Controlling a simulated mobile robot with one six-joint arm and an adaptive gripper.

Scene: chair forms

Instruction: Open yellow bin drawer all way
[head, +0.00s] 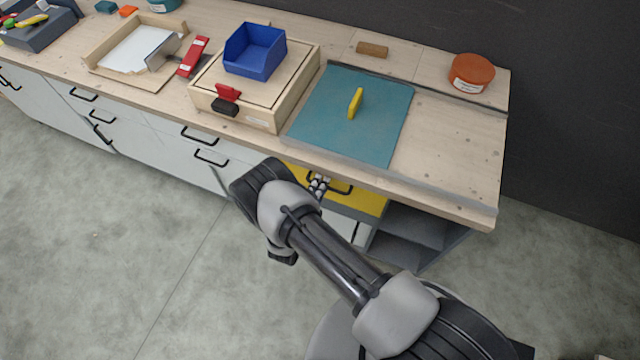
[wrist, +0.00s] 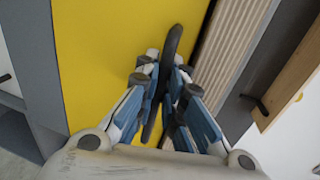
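The yellow drawer (head: 372,202) is under the counter, left of an open grey shelf space. Its yellow front (wrist: 100,60) fills much of the wrist view, with a black bar handle (wrist: 172,45) on it. My gripper (wrist: 167,75) is at the handle, one finger on each side, with the fingertips closed in on the bar. In the head view my gripper (head: 319,185) is in front of the yellow face, and my arm hides part of the drawer. I cannot tell clearly how far the drawer stands out.
The wooden counter (head: 455,135) overhangs the drawer. On it are a teal panel (head: 385,100) with a yellow handle, a blue bin (head: 255,55) on a wooden box, and an orange round container (head: 471,73). White drawers (head: 165,142) are to the left. The floor in front is clear.

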